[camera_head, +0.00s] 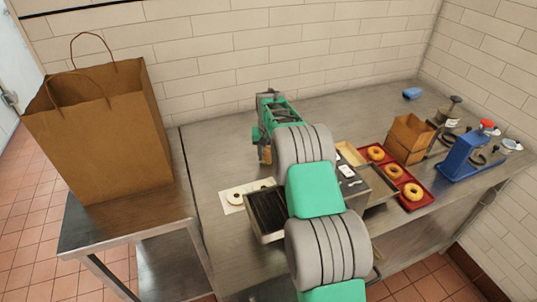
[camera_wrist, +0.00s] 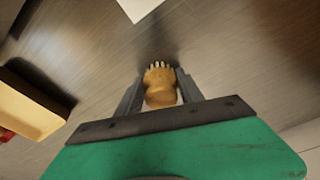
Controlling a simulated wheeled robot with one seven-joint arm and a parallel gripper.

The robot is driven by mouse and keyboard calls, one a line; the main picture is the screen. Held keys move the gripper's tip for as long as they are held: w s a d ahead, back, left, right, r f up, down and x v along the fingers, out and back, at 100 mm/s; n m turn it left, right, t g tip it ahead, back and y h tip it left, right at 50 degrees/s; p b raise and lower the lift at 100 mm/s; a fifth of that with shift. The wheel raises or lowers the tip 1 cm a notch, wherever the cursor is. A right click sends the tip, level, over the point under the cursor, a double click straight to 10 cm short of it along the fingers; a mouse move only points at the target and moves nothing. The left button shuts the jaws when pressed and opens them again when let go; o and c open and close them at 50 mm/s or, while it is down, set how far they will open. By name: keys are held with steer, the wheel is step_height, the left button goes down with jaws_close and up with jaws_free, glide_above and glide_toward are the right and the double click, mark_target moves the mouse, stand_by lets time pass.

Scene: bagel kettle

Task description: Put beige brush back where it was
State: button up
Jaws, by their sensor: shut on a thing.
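The beige brush (camera_wrist: 160,90) is between my gripper's fingers, its handle toward the palm and its pale bristle tips pointing away, just over the steel table. In the head view the brush (camera_head: 265,155) shows as a small tan shape under my gripper (camera_head: 263,146), left of my arm. In the wrist view my gripper (camera_wrist: 160,82) is shut on the brush from both sides. I cannot tell whether the bristles touch the table.
A white sheet (camera_head: 232,208) with rings lies near a dark slotted container (camera_head: 267,208). A beige tray (camera_head: 348,151), red trays (camera_head: 397,176) with bagels, a cardboard box (camera_head: 409,139) and a blue device (camera_head: 465,155) stand right.

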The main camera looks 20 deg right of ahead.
mark_target(268, 159)
steer(key=o, duration=1.2)
steer(key=shift+f, duration=0.1)
steer(key=shift+r, duration=0.35)
step_height(268, 159, up, 12)
steer(key=s+b, duration=0.2)
steer(key=s+a+r+n+t, duration=0.1)
steer(key=s+a+r, duration=0.5)
steer(key=s, duration=0.2)
steer(key=s+a+f+n, duration=0.1)
steer(key=s+a, duration=0.1)
steer(key=s, duration=0.6)
steer(key=s+a+f+n+t, duration=0.1)
steer(key=s+a+f, duration=0.1)
steer(key=s, duration=0.6)
steer(key=s+a+f+n, duration=0.1)
steer(key=s+a, duration=0.3)
steer(key=s, duration=0.4)
steer(key=shift+a+f+t+y, duration=0.1)
steer(key=shift+f+t+y, duration=0.2)
steer(key=shift+f, duration=0.2)
